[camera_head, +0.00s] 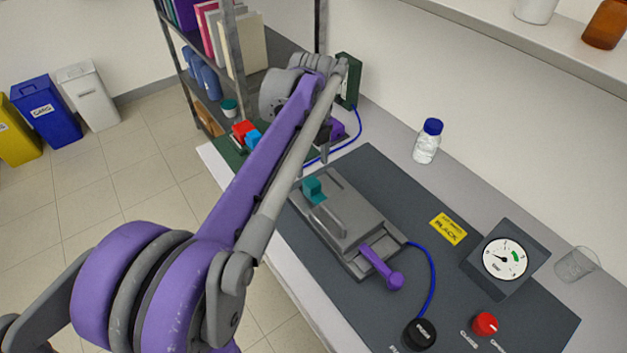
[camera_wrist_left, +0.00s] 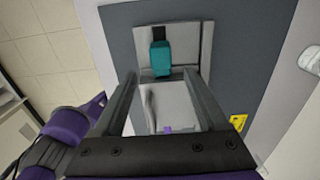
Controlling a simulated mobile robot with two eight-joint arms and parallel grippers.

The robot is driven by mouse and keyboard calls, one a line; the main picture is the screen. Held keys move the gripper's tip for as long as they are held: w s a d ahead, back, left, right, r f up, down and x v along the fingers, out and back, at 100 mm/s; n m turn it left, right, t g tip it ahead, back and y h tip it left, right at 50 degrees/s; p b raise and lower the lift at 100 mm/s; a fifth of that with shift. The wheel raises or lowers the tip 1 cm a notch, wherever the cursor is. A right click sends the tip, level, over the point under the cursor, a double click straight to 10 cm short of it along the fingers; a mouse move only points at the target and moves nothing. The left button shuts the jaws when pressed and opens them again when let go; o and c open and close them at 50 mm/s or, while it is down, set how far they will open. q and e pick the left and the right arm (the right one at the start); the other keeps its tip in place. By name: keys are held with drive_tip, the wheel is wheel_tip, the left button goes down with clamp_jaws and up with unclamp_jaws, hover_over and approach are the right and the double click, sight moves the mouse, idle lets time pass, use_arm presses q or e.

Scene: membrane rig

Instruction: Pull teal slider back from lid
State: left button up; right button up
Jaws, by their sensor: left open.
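The teal slider (camera_head: 313,190) stands up from the far end of the grey membrane rig (camera_head: 352,260), beside the grey lid with its raised bar (camera_head: 329,217). In the left wrist view the slider (camera_wrist_left: 160,58) shows just beyond and between the two fingertips. My left gripper (camera_head: 325,152) is open and empty. It hangs near the slider's end of the rig, and its fingers appear apart from the slider. The exact height gap is hard to judge. My right gripper is not in view.
A purple lever (camera_head: 382,268) sits at the rig's near end, with a blue tube leading to a black knob (camera_head: 419,334). A gauge (camera_head: 505,258), red knob (camera_head: 485,323), glass beaker (camera_head: 576,264) and blue-capped bottle (camera_head: 427,142) stand to the right. A shelf rises behind my arm.

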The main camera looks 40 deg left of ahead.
sight(312, 181)
use_arm(q)
wheel_tip(312, 181, down, 8)
drive_tip(key=shift+w+a+r, duration=0.1)
drive_tip(key=shift+c, duration=0.3)
clamp_jaws()
idle(1.3)
